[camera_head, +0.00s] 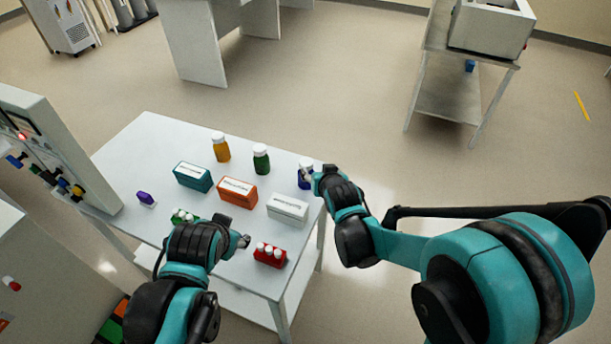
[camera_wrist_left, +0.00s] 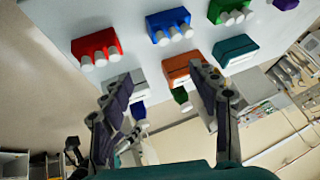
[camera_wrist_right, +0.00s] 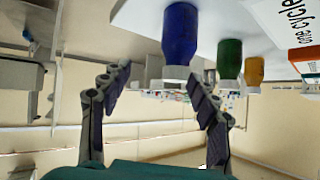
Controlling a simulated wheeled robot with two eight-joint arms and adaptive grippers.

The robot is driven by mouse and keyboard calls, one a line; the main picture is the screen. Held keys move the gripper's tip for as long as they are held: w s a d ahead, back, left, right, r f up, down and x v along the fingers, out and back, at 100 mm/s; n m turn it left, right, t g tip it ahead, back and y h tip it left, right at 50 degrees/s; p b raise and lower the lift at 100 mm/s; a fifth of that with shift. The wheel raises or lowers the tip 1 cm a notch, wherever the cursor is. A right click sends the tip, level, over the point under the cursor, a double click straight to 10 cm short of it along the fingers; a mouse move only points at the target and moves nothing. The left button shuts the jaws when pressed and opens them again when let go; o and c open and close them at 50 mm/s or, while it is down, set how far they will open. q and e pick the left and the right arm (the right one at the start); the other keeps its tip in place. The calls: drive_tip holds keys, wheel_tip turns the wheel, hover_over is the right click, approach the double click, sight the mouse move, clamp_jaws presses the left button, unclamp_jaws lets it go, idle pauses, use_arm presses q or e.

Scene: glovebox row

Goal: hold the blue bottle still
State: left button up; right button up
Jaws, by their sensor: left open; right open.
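The blue bottle (camera_head: 304,181) with a white cap stands upright near the right edge of the white table (camera_head: 140,140). My right gripper (camera_head: 314,178) is at the bottle, partly covering it in the head view. In the right wrist view the picture is upside down; the blue bottle (camera_wrist_right: 180,35) shows ahead between the two spread fingers of the right gripper (camera_wrist_right: 160,92). I cannot tell whether the fingers touch it. My left gripper (camera_head: 243,240) is open and empty above the front of the table. Its open fingers (camera_wrist_left: 162,92) also show in the left wrist view.
A green bottle (camera_head: 261,160) and an orange bottle (camera_head: 221,149) stand left of the blue one. Teal (camera_head: 192,177), orange (camera_head: 238,192) and white (camera_head: 288,208) boxes lie nearer. A red rack (camera_head: 269,257) of white-capped tubes is at the front. A blue rack (camera_wrist_left: 163,30) shows in the left wrist view.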

sight(308, 168)
drive_tip(key=shift+s+a+f+n+t+y, duration=0.1)
drive_tip(key=shift+s+a+n+t+y, duration=0.4)
drive_tip(key=shift+s+a+n+t, duration=0.35)
drive_tip(key=b+x, duration=0.2)
drive_tip(key=x, duration=0.6)
drive_tip(key=shift+a, duration=0.15)
use_arm(q)
drive_tip(key=s+f+n, duration=0.1)
drive_tip(key=n, duration=0.1)
drive_tip(key=s+f+n, duration=0.1)
drive_tip(key=n, duration=0.1)
drive_tip(key=shift+s+a+f+h, duration=0.2)
drive_tip(key=shift+s+f+h, duration=0.1)
drive_tip(key=shift+h, duration=0.1)
use_arm(e)
drive_tip(key=shift+r+t, duration=0.25)
drive_tip(key=shift+r, duration=0.05)
drive_tip(key=c, duration=1.4)
